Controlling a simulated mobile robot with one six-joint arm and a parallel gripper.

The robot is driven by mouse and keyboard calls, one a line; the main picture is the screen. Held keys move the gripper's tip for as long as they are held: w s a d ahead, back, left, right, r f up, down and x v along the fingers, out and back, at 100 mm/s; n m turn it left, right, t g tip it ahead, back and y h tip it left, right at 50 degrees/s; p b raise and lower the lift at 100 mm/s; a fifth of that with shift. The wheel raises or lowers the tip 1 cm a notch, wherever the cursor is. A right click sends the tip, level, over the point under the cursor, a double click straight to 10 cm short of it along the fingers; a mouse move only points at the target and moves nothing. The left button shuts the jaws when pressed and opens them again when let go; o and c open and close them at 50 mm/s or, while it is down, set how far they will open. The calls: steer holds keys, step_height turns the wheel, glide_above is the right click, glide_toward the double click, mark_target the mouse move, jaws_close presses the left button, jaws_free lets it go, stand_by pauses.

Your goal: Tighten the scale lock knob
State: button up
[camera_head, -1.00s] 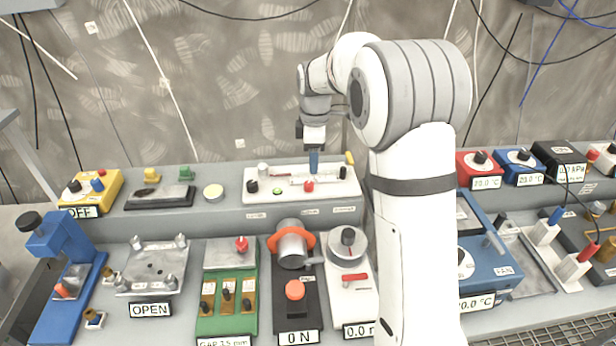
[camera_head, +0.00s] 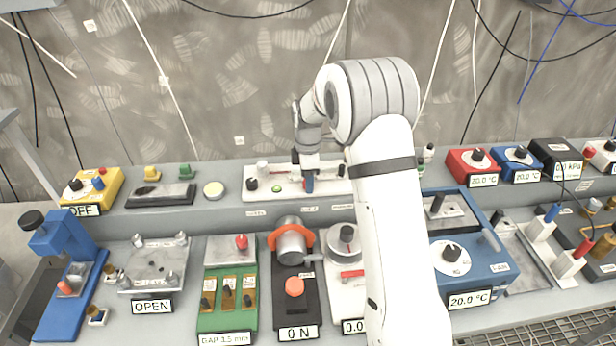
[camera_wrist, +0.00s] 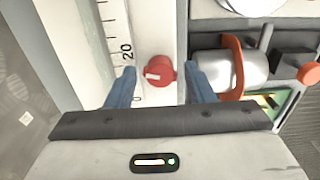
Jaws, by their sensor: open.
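The scale lock knob is the red round knob (camera_wrist: 159,71) with a pale pointer mark, beside a white scale (camera_wrist: 118,40) with black ticks and the numbers 20 and 0. My gripper (camera_wrist: 161,80) is open, with one blue finger on each side of the red knob in the wrist view. The fingers look apart from the knob; how deep they reach around it I cannot tell. In the head view my gripper (camera_head: 309,186) points down over the white scale base (camera_head: 264,186) on the raised shelf, and the fingers largely hide the red knob there.
Below the shelf stand a grey cylinder in an orange collar (camera_head: 291,243), which also shows in the wrist view (camera_wrist: 215,70), and a white device with a dark knob (camera_head: 346,240). A green unit (camera_head: 228,318) is farther left. A wall (camera_head: 200,100) with hanging cables rises behind.

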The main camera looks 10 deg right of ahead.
steer(key=c, duration=1)
